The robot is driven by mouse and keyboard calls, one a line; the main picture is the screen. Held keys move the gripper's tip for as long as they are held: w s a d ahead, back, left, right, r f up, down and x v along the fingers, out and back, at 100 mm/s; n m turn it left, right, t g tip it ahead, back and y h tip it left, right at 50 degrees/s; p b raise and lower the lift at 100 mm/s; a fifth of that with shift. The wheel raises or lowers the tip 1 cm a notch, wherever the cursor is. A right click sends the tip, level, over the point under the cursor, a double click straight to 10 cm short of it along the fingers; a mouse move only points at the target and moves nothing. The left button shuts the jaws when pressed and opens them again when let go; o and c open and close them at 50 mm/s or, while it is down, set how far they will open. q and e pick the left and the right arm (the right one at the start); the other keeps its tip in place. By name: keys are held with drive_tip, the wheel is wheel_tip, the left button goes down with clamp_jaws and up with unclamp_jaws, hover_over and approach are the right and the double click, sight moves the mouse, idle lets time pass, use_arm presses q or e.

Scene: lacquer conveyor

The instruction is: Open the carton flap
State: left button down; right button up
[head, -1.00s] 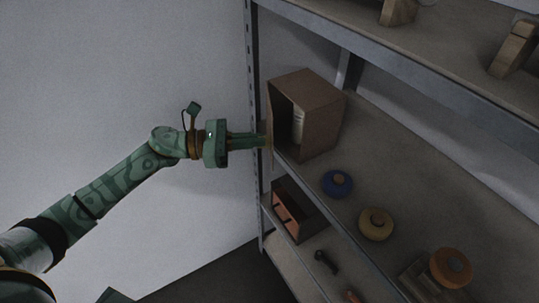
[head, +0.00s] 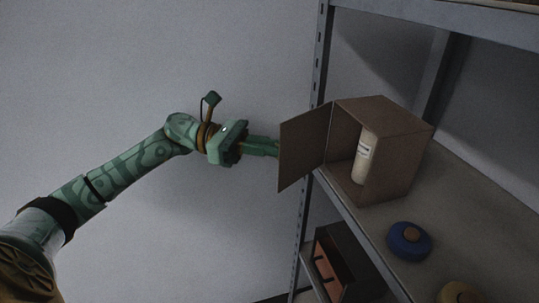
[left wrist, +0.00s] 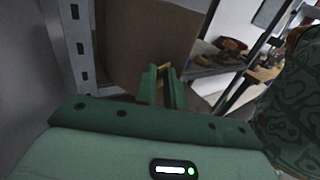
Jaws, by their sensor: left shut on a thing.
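The brown carton (head: 400,135) stands on the upper shelf level in the head view. Its flap (head: 304,148) is swung wide out to the left, past the shelf post, and the carton's front is open. A pale bottle with a label (head: 361,160) stands inside. My left gripper (head: 277,148) is shut on the free outer edge of the flap. In the left wrist view the flap (left wrist: 148,40) is a brown panel in front of the fingers (left wrist: 160,75). The exact grip on its edge is partly hidden. My right gripper is not in view.
A blue round container (head: 409,240) sits on the shelf right of the carton, with a yellow one (head: 460,293) at the lower edge. A dark box with orange front (head: 338,262) is on the level below. The metal post (head: 317,80) stands close behind the flap. Left is free room.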

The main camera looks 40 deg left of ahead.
use_arm(q)
drive_tip(key=shift+w+a+r, duration=0.25)
drive_tip(key=shift+r, duration=0.15)
drive_tip(key=c, duration=1.7)
unclamp_jaws()
drive_tip(key=shift+o, duration=0.3)
drive_tip(key=shift+w+d+f, duration=0.1)
drive_tip(key=shift+w+d, duration=0.2)
drive_tip(key=shift+w, duration=0.1)
drive_tip(key=shift+d, duration=0.1)
drive_tip(key=shift+s, duration=0.1)
drive_tip(key=shift+f, duration=0.2)
